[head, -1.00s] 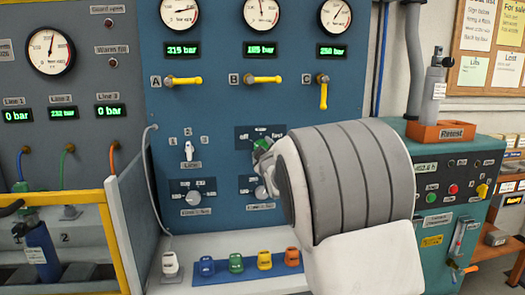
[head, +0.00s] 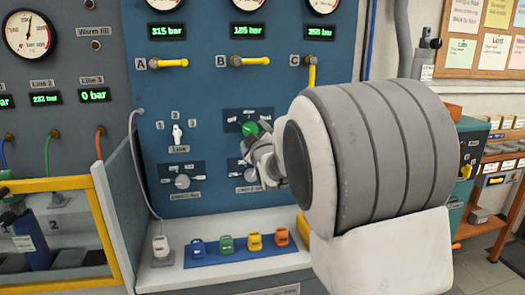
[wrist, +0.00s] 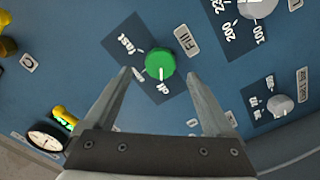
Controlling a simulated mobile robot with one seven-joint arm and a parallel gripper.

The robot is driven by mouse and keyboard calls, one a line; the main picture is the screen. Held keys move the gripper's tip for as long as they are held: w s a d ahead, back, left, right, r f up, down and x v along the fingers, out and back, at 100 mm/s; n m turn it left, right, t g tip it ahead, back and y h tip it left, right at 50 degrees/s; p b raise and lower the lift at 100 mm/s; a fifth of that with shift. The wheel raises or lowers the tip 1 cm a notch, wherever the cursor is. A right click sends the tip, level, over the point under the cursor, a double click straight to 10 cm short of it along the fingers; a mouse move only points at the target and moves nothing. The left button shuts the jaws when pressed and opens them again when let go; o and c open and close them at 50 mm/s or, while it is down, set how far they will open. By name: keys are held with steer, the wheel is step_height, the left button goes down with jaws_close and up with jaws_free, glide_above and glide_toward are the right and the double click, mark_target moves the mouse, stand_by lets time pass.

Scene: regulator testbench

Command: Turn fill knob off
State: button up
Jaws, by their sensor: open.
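The green fill knob (head: 250,128) sits on the blue panel. It also shows in the wrist view (wrist: 160,65), beside the labels "Fill", "fast" and "off". Its white mark points toward the "off" label (wrist: 164,88). My gripper (wrist: 160,75) is open, with one fingertip on each side of the knob. I see no finger clearly touching it, and the gap in depth is hard to judge. In the head view my gripper (head: 258,152) is just below and right of the knob, and my wrist hides the panel to its right.
A grey limit knob (head: 250,174) is just below the fill knob, and another dial (head: 182,182) is to the left. Yellow valve handles (head: 250,61) are above. Several coloured tags (head: 226,243) stand on the ledge below.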

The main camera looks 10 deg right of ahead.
steer(key=s+p, duration=0.1)
steer(key=s, duration=1.2)
steer(key=s+f+m+g, duration=0.3)
steer(key=s+g, duration=0.1)
steer(key=s, duration=0.5)
steer(key=s+f+m+g, duration=0.3)
steer(key=s+f+g, duration=0.1)
steer(key=s, duration=0.5)
steer(key=s+f+m+g, duration=0.3)
steer(key=s+g, duration=0.1)
steer(key=s, duration=0.5)
step_height(320, 180, up, 17)
steer(key=s+m+p, duration=0.1)
steer(key=s+p, duration=0.1)
steer(key=p, duration=1.5)
steer(key=shift+p, duration=0.3)
